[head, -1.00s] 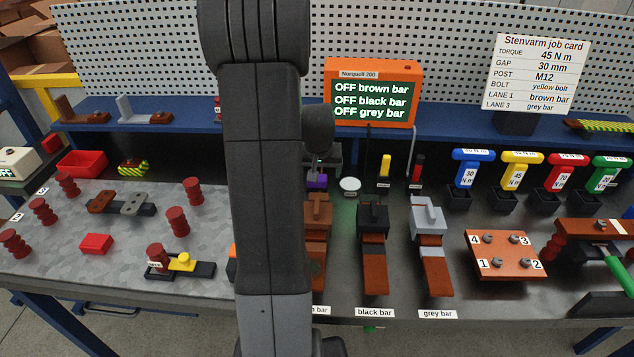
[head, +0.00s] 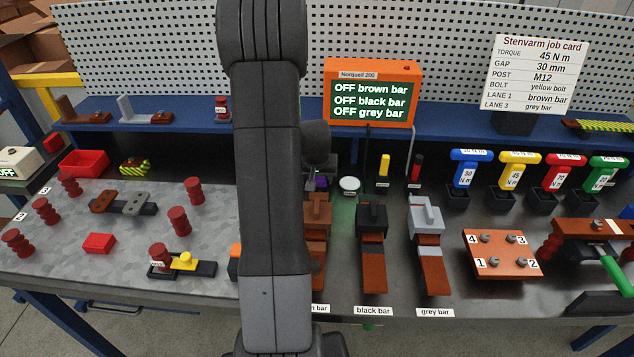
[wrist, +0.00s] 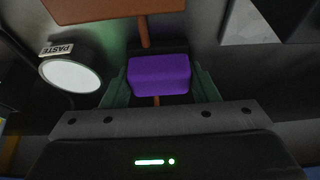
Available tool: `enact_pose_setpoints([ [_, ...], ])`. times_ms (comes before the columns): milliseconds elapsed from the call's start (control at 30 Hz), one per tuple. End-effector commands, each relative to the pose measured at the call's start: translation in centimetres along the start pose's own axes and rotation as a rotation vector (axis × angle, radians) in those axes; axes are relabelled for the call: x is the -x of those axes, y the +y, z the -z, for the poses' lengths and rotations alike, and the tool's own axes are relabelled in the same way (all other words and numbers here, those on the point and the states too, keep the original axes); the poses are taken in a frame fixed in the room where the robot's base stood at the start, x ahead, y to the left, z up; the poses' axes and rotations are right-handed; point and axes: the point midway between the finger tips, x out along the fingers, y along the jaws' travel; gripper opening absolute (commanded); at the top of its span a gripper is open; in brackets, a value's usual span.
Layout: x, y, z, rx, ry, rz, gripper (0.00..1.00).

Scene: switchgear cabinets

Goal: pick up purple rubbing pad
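The purple rubbing pad (wrist: 159,75) is a small block in the middle of the wrist view, between the two green fingers of my gripper (wrist: 160,84). The fingers flank its left and right sides closely. I cannot tell whether they press on it or a thin gap is left. A thin brown stem shows above and below the pad. In the head view the pad (head: 321,183) is a small purple patch just right of my arm, partly hidden by my gripper.
A round white-topped paste pot (wrist: 70,75) stands left of the pad in the wrist view. A brown block (wrist: 110,8) is at the top. In the head view the black bar clamp (head: 372,217) and grey bar clamp (head: 426,217) stand nearby. An orange display (head: 372,92) is behind.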

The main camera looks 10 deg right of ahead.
Motion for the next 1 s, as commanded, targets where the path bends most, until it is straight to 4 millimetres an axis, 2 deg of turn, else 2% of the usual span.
enact_pose_setpoints([
  [33,0.0,0.0,0.0,0.0,0.0,0.0,0.43],
  [100,0.0,0.0,0.0,0.0,0.0,0.0,0.31],
  [333,0.1,0.0,0.0,0.0,0.0,0.0,0.31],
  [467,0.8,0.0,0.4,0.0,0.003,0.0,0.31],
  [833,6.9,0.0,3.0,0.0,0.006,0.0,0.31],
  [1000,8.8,0.0,3.7,0.001,0.003,0.0,0.31],
])
